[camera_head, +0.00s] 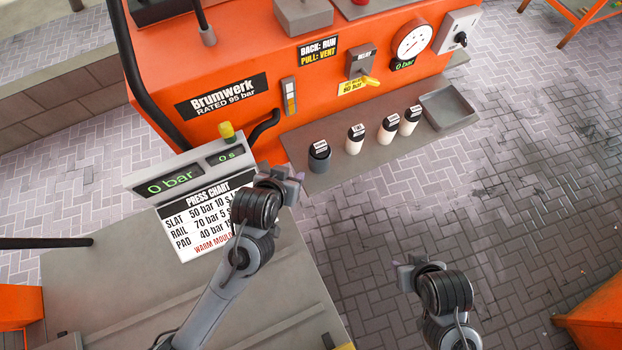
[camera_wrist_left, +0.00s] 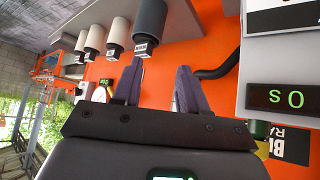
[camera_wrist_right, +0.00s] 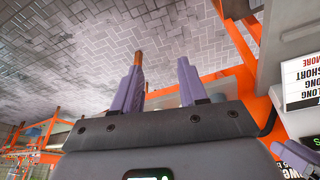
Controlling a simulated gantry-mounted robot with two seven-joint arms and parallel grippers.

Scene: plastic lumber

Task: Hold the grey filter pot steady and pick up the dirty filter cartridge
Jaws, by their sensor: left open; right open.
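The grey filter pot (camera_head: 319,160) stands upright at the left end of a grey shelf on the orange press; in the left wrist view it (camera_wrist_left: 149,20) is ahead of my fingers. Three white cylinders with dark-and-white labelled ends, a left one (camera_head: 355,142), a middle one (camera_head: 386,134) and a right one (camera_head: 408,125), stand beside it. I cannot tell which thing is the dirty filter cartridge; the labels are too small to read. My left gripper (camera_head: 281,172) is open and empty, apart from the pot. My right gripper (camera_head: 416,261) is open and empty, over the paved floor.
A shallow grey tray (camera_head: 449,107) is at the shelf's right end. A display box (camera_head: 190,168) and press chart (camera_head: 203,215) lie left of my left gripper. A black bent handle (camera_head: 265,126) juts from the press near the pot.

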